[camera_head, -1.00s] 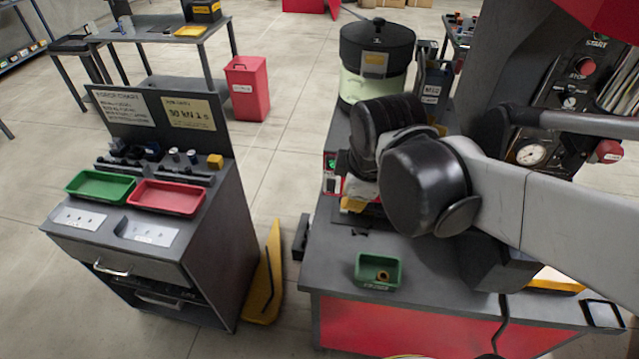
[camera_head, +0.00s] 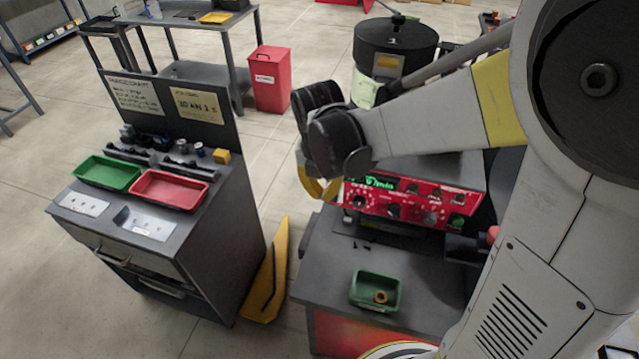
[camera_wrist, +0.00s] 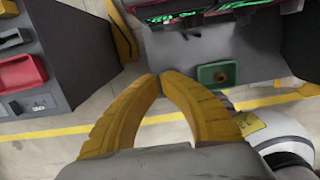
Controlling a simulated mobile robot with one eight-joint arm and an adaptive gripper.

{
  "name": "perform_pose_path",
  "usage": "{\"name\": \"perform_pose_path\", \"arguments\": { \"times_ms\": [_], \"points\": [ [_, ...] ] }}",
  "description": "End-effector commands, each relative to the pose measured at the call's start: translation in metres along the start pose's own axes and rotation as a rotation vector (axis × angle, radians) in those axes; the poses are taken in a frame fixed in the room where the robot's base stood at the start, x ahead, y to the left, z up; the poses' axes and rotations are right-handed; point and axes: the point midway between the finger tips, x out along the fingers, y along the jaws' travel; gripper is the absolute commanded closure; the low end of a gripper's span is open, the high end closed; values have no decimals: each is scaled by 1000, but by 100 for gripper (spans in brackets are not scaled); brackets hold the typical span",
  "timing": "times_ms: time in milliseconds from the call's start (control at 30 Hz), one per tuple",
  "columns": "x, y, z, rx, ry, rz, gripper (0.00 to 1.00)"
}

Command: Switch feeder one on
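Part of the red panels shows at the top of that view (camera_wrist: 215,8).
A green tray (camera_head: 376,291) with a brass-coloured ring lies on the bench front. A grey cabinet (camera_head: 150,262) with a green tray (camera_head: 109,172) and a red tray (camera_head: 169,189) stands left. A yellow wedge-shaped item (camera_head: 266,283) stands between cabinet and bench.

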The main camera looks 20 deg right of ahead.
Motion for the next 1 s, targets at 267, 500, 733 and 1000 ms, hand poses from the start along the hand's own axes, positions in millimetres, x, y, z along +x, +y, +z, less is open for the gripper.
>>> {"name": "perform_pose_path", "arguments": {
  "times_ms": [267, 500, 733, 1000],
  "points": [
    [21, 0, 0, 2, 0, 0, 100],
    [72, 0, 0, 3, -1, 1, 100],
    [106, 0, 13, 5, -1, 0, 100],
    [110, 0, 37, 3, -1, 1, 100]
  ]
}}
